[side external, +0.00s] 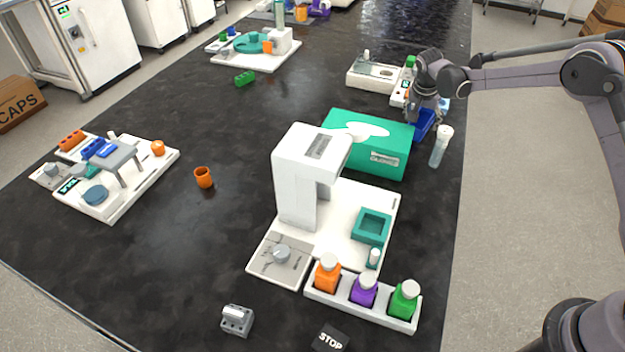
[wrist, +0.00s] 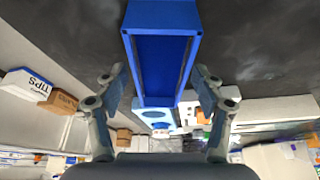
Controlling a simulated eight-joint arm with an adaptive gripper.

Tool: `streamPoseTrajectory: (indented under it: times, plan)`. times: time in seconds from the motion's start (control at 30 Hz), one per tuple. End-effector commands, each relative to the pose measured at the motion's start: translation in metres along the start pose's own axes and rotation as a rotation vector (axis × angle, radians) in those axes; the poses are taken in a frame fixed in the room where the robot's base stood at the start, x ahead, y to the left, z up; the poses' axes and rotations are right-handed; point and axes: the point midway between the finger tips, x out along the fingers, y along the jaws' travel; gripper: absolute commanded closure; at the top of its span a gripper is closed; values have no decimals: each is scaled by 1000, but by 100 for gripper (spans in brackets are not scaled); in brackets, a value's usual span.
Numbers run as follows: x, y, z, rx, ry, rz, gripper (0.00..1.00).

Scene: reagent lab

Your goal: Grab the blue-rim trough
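The blue-rim trough (wrist: 163,62) is a long, open blue box in the wrist view, reaching from the top edge toward the middle. It also shows in the side view (side external: 424,124), beside the green glove box and partly hidden by my gripper. My gripper (side external: 424,108) is over it at the right side of the table. In the wrist view my gripper (wrist: 162,88) is open, with one finger on each side of the trough's near end. Gaps show between the fingers and its walls, so nothing is held.
The green glove box (side external: 388,160) stands close left of the trough, and a clear white-capped bottle (side external: 437,154) close right. A white device (side external: 375,76) is behind. The table's right edge is near. The middle-left tabletop is mostly free around an orange cup (side external: 203,178).

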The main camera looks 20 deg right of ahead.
Motion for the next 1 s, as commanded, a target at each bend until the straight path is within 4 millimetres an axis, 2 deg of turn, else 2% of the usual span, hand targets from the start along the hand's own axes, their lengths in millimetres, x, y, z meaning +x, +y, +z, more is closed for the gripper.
streamPoseTrajectory:
  times: [0.03, 0.17, 0.2, 0.63, 0.77, 0.87, 1.0]
  plan:
    - [0, 0, 0, 0, 0, 0, 51]
    - [0, 0, 0, 0, 0, 0, 89]
    - [0, 0, 0, 0, 0, 0, 90]
    - [-7, 0, -2, 0, 0, 0, 91]
    - [-20, 0, -8, 0, 0, 0, 91]
    - [-38, 0, -15, 0, 1, 0, 91]
    - [-52, 31, -30, 5, 0, 1, 91]
